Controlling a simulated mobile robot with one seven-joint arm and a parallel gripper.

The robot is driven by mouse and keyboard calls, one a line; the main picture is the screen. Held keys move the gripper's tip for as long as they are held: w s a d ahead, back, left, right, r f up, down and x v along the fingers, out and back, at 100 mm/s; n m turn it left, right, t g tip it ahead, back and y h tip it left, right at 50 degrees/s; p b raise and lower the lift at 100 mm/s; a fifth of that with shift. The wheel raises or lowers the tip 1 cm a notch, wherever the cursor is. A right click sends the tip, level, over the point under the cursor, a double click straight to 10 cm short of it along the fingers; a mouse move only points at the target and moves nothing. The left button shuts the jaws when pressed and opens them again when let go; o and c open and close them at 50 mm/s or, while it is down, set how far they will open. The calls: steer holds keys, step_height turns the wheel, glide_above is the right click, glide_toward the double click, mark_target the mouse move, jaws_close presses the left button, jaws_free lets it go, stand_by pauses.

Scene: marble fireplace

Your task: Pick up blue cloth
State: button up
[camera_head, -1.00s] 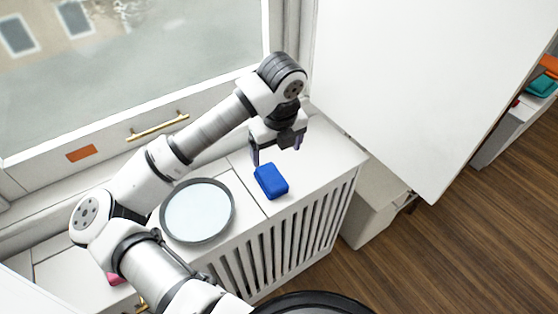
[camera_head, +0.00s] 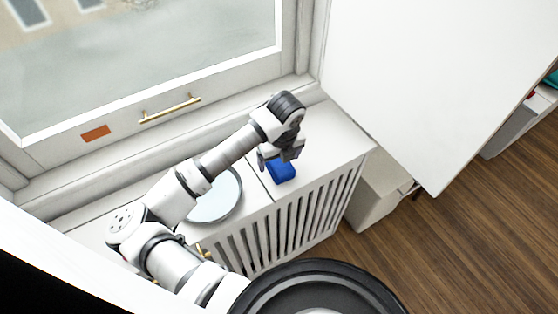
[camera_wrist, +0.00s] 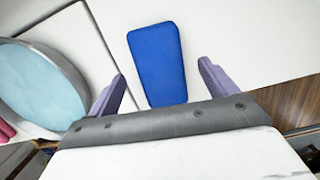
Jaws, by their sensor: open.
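The blue cloth (camera_head: 281,171) is a small folded blue block lying on the white radiator cover (camera_head: 330,150) below the window. In the wrist view the blue cloth (camera_wrist: 158,62) lies ahead of and partly between the two purple fingers, with white surface showing on both sides of it. My gripper (camera_head: 279,163) is open and points down over the cloth, hiding part of it in the head view. In the wrist view my gripper (camera_wrist: 160,88) has its fingers wide apart with nothing held. I cannot tell its exact height above the cloth.
A round grey-rimmed tray (camera_head: 237,207) lies just left of the cloth, partly behind my arm. The window with a brass handle (camera_head: 170,108) is behind. A large white panel (camera_head: 420,80) stands to the right. The cover is clear right of the cloth.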

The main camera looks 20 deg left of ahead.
mark_target(279, 161)
steer(key=shift+w+a+f, duration=0.1)
steer(key=shift+w+f, duration=0.05)
steer(key=shift+f, duration=0.8)
steer(key=shift+c, duration=0.3)
steer(key=c, duration=1)
steer(key=shift+r, duration=0.15)
step_height(279, 161, up, 20)
steer(key=b, duration=0.3)
steer(key=shift+b, duration=0.35)
